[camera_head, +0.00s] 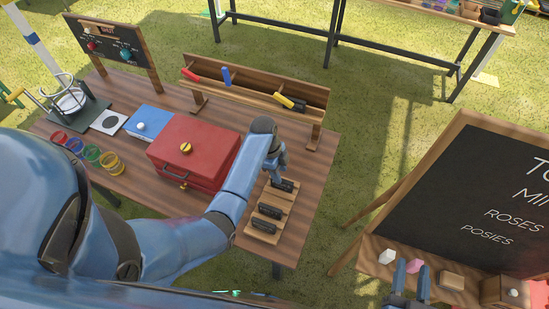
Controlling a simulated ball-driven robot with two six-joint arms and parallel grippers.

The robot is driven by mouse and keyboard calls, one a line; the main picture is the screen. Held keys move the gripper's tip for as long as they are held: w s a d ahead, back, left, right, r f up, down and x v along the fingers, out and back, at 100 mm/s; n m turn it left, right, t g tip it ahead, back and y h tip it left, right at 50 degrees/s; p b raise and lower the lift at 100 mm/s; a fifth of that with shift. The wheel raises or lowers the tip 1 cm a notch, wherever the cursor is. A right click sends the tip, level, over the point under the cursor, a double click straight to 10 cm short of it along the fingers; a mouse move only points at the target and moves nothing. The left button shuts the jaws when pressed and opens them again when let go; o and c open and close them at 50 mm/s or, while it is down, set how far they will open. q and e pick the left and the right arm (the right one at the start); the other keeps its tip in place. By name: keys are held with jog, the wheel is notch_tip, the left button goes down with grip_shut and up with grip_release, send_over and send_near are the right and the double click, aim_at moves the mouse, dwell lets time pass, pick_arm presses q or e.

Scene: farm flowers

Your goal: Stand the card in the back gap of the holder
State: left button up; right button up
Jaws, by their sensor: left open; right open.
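A wooden stand (271,205) with several dark slotted pieces in a row lies on the right end of the table; it may be the holder, but I cannot tell its gaps clearly. My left gripper (277,179) points down at the far end of this stand, close to the farthest dark piece; its fingertips are small and partly hidden. I cannot make out a card there. My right gripper (410,284) is open, its two blue fingers apart, at the bottom of the view in front of the chalkboard ledge, with nothing seen between them.

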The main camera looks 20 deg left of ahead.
pick_arm(q)
jog(key=b+v, duration=0.1)
jog(key=v, duration=0.7)
jog(key=s+f+n+t, duration=0.1)
jog(key=f, duration=0.1)
jog(key=s+f+n+t, duration=0.1)
jog(key=f+n, duration=0.1)
jog(key=f, duration=0.1)
jog(key=s+f+n+t, duration=0.1)
jog(key=f+n+t, duration=0.1)
jog(key=shift+s+a+f+y, duration=0.1)
jog(key=shift+s+f+y, duration=0.2)
jog(key=shift+s, duration=0.05)
jog(key=s+n+t, duration=0.1)
jog(key=s, duration=0.1)
jog(key=s+n+t, duration=0.2)
jog(key=s+a+n+t+y, duration=0.1)
jog(key=shift+s+a+f+n, duration=0.1)
jog(key=shift+s+f+n, duration=0.15)
jog(key=shift+s+n, duration=0.15)
jog(key=s+a+r+n+t+y, duration=0.1)
jog(key=s+r+n+t, duration=0.7)
jog(key=s+r, duration=0.8)
notch_tip(320, 180, up, 3)
jog(key=shift+s+f+n+t, duration=0.1)
jog(key=shift+s+n+t, duration=0.2)
jog(key=shift+t, duration=0.6)
jog(key=shift+a, duration=0.2)
